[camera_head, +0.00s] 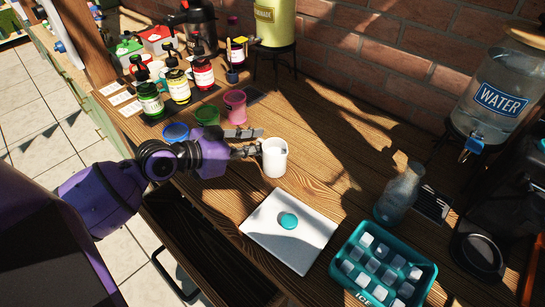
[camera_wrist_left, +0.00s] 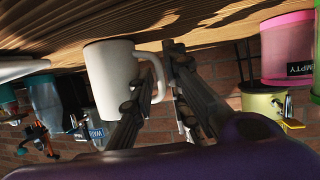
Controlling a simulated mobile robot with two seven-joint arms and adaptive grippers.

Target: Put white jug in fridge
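The white jug (camera_head: 274,157), a small mug-shaped vessel, stands upright on the wooden table in the head view. My left gripper (camera_head: 258,141) is just left of it, with its two fingers apart and pointing at the jug. In the left wrist view the picture is turned over; the jug (camera_wrist_left: 112,78) shows with its handle toward my left gripper (camera_wrist_left: 157,68). The handle appears to be between the fingers or just beyond them; I cannot tell whether they touch. My right gripper is not in view. I see no fridge I can identify.
A white board (camera_head: 290,245) with a teal knob lies in front of the jug. A teal ice tray (camera_head: 423,285), a glass bottle (camera_head: 397,195) and a water dispenser (camera_head: 500,95) are right. A pink cup (camera_head: 235,105), a green cup (camera_head: 207,115) and several bottles stand behind the gripper.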

